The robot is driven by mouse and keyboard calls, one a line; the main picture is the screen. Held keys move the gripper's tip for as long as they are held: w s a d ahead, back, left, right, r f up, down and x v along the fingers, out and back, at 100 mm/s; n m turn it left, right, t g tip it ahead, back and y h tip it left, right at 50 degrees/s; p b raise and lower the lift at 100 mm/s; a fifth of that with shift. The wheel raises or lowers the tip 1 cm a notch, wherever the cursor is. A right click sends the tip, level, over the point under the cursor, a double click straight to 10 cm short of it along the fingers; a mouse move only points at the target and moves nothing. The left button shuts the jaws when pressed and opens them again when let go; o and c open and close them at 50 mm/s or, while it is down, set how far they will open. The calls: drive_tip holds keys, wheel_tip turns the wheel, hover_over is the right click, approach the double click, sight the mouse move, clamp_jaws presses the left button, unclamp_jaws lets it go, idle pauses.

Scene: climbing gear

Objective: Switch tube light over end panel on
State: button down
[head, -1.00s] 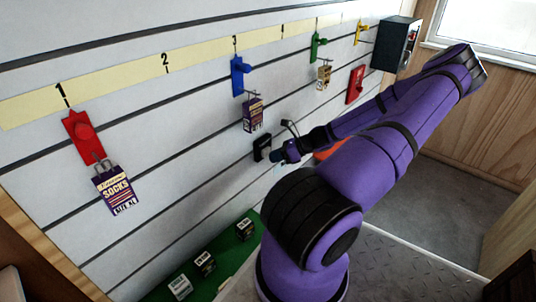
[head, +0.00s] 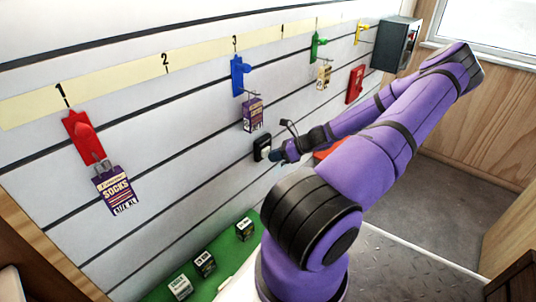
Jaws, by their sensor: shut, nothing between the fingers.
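A small black wall switch (head: 262,148) with a pale centre is on the white slatted panel, below the blue hook. My gripper (head: 276,156) is shut and empty, with its tip just to the right of the switch. I cannot tell whether the tip touches it. The tube light itself is not in view. The panel and floor are brightly lit.
Socks packs (head: 115,190) hang from a red hook (head: 83,137) at left, and another pack (head: 252,114) hangs from the blue hook (head: 238,75). Small boxes (head: 204,263) stand on a green shelf (head: 222,254) below. A dark box (head: 396,44) is at upper right.

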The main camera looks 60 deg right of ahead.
drive_tip(key=shift+s, duration=0.45)
drive_tip(key=shift+s, duration=0.1)
drive_tip(key=s, duration=0.5)
drive_tip(key=shift+s+a, duration=0.4)
idle(0.5)
